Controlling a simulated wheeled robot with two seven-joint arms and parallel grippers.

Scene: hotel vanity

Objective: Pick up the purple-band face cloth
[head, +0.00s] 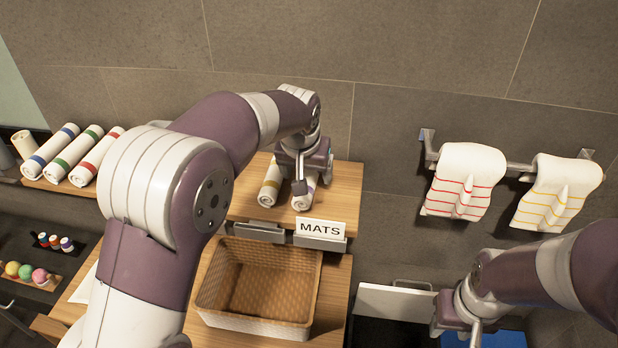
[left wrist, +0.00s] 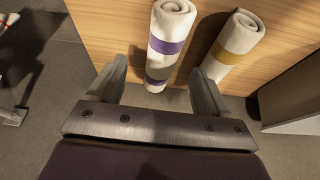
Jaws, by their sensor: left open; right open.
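The purple-band face cloth (left wrist: 174,27) is a white roll on the wooden shelf. Its near end lies between the two spread fingers of my left gripper (left wrist: 158,88) in the left wrist view, with gaps on both sides. In the head view the cloth (head: 304,200) is partly hidden by my left gripper (head: 300,182), which is open above it. I cannot tell the exact height gap. My right gripper (head: 472,336) is open and empty at the lower right, far from the cloth, partly cut off by the picture edge.
A yellow-band roll (left wrist: 233,41) lies close beside the cloth; it also shows in the head view (head: 270,186). A MATS sign (head: 320,229) stands at the shelf front, above a wicker basket (head: 255,322). Striped towels (head: 466,182) hang at right. Several rolls lie at left.

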